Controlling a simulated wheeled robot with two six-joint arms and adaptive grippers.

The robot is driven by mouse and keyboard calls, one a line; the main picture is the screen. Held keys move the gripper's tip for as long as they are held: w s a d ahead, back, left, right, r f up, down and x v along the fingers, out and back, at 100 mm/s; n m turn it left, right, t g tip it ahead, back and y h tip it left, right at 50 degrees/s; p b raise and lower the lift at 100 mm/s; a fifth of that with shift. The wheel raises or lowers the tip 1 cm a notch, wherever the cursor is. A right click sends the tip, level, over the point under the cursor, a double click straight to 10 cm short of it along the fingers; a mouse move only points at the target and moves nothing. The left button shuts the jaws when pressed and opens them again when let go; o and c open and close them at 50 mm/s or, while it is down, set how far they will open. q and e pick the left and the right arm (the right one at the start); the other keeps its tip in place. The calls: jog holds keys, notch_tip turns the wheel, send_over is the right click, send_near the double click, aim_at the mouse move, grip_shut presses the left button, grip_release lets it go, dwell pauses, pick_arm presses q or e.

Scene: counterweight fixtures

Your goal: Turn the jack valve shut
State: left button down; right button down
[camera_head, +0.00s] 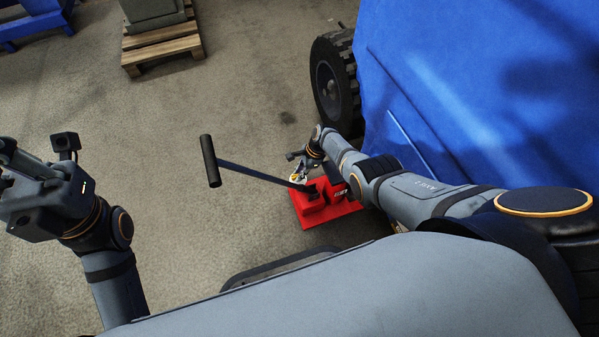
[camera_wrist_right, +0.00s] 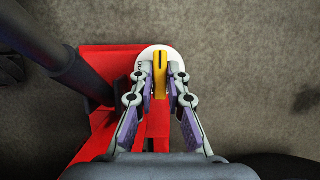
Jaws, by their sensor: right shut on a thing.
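The red jack (camera_head: 335,208) sits on the floor beside my right arm, and its red body also shows in the wrist view (camera_wrist_right: 104,62). A yellow valve handle (camera_wrist_right: 160,62) stands out over a pale round disc (camera_wrist_right: 146,54) on the jack. My right gripper (camera_head: 299,174) is at the jack, with its fingertips closed on both sides of the yellow handle. The handle points roughly straight up in the wrist view. My left gripper (camera_head: 10,165) is raised at the left edge, away from the jack, with its fingertips partly out of frame.
The jack's dark lever (camera_head: 254,173) with a black grip (camera_head: 210,161) extends left over the floor. A blue machine (camera_head: 480,90) with a black wheel (camera_head: 336,83) stands close on the right. A wooden pallet (camera_head: 162,47) with a grey block lies at the back. Floor on the left is clear.

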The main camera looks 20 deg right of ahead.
jog(key=shift+d, duration=0.1)
jog(key=c, duration=1.3)
grip_release()
jog(key=shift+c, duration=0.2)
jog(key=v, duration=1.2)
